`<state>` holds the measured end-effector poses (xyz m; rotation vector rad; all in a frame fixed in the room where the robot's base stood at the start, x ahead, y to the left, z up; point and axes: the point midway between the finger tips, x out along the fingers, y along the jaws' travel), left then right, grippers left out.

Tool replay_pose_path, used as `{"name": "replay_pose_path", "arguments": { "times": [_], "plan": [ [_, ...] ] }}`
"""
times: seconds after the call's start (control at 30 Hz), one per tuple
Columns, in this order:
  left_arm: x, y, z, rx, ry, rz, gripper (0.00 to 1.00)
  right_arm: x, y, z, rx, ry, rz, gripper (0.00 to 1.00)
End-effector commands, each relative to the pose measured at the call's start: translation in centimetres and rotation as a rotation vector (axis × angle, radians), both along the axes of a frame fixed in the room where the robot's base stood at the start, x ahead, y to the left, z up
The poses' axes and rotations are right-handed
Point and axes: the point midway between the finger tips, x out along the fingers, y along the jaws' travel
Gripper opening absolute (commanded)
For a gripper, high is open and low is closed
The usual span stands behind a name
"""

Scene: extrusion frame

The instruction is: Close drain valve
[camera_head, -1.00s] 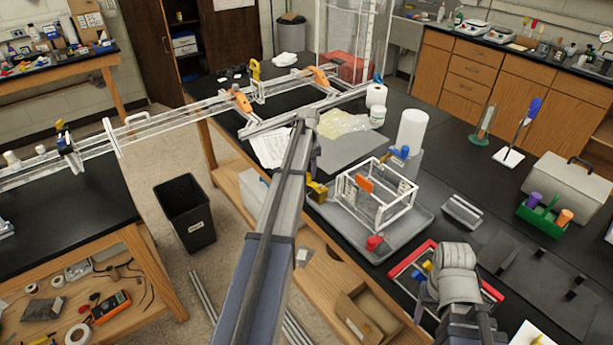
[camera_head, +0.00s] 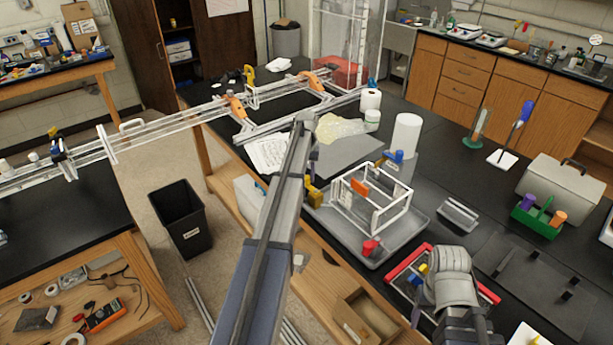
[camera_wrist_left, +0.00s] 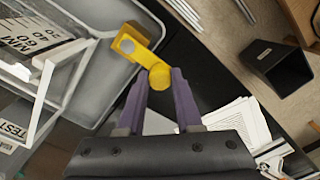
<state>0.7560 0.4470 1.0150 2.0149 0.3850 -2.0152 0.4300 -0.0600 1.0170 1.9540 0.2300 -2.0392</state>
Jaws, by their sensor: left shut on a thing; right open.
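The drain valve's yellow handle (camera_wrist_left: 138,46) shows in the left wrist view at the edge of the grey tray (camera_wrist_left: 95,100), with a rounded yellow knob at its near end. My left gripper (camera_wrist_left: 160,88) is shut on this yellow knob between its purple fingers. In the head view the yellow valve (camera_head: 314,194) is at the tray's left side, partly hidden by my left arm. My right gripper (camera_head: 420,292) is low at the right, over the red-edged tray; its fingers are hard to make out.
A white open frame (camera_head: 395,215) with an orange part stands in the grey tray, near a red knob (camera_head: 370,247). A paper-towel roll (camera_head: 406,135) stands behind. A black bin (camera_head: 180,218) is on the floor at left. A green caddy (camera_head: 538,218) is at right.

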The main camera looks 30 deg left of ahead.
Motion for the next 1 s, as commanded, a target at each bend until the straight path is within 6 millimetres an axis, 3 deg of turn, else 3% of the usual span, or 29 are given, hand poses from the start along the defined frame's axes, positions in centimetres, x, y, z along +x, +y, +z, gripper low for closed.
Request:
{"name": "replay_pose_path", "arguments": {
  "times": [0.23,0.27,0.53,1.0],
  "plan": [
    [0.05,-0.05,0.0,-0.001,-0.001,-0.002,0.0,0.0,0.0,0.0,0.0,0.0,0.0,0.65],
    [0.06,-0.05,0.0,-0.001,-0.001,-0.001,0.35,0.0,0.0,0.0,0.0,0.0,0.0,0.65],
    [0.04,-0.03,0.0,-0.001,0.0,0.0,0.65,0.0,0.0,0.0,0.0,0.0,0.0,0.65],
    [0.01,-0.01,0.96,0.0,0.0,0.001,0.65,0.0,0.0,0.96,0.0,0.0,0.0,0.65]
  ]
}}
